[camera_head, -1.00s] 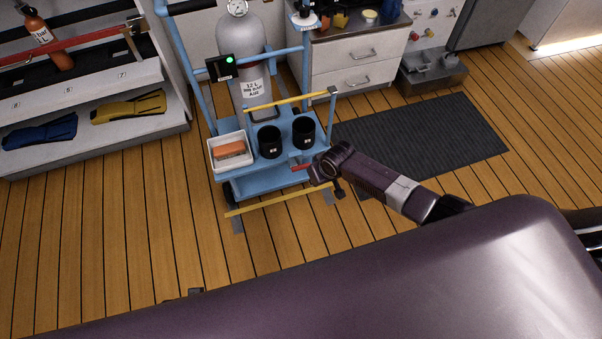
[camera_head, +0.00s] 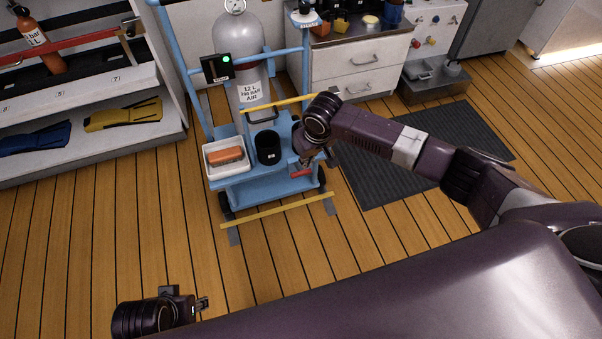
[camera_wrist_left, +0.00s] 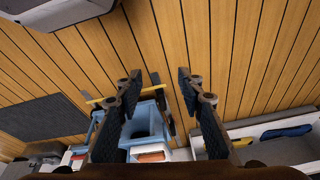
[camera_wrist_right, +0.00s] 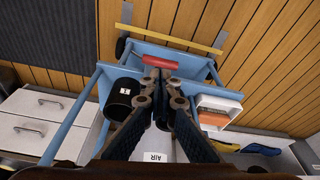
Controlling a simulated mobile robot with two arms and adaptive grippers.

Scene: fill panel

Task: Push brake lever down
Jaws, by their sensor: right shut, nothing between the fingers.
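The brake lever is a short bar with a red grip (camera_head: 301,173) at the front right edge of the blue cart (camera_head: 262,188). The grip also shows in the right wrist view (camera_wrist_right: 160,62), just past the fingertips. My right gripper (camera_head: 304,163) points down over the lever, its fingers shut and empty in the right wrist view (camera_wrist_right: 161,80). I cannot tell whether the tips touch the lever. The gripper hides part of its mount. My left gripper (camera_head: 197,304) is low at the left, far from the cart; its fingers are spread and empty in the left wrist view (camera_wrist_left: 158,82).
The cart carries a grey gas cylinder (camera_head: 240,52), a black cup (camera_head: 268,148) and a white bin (camera_head: 211,162) with an orange item. A yellow bar (camera_head: 278,212) lies in front. A shelf stands left, drawers (camera_head: 355,60) behind. Wooden floor in front is clear.

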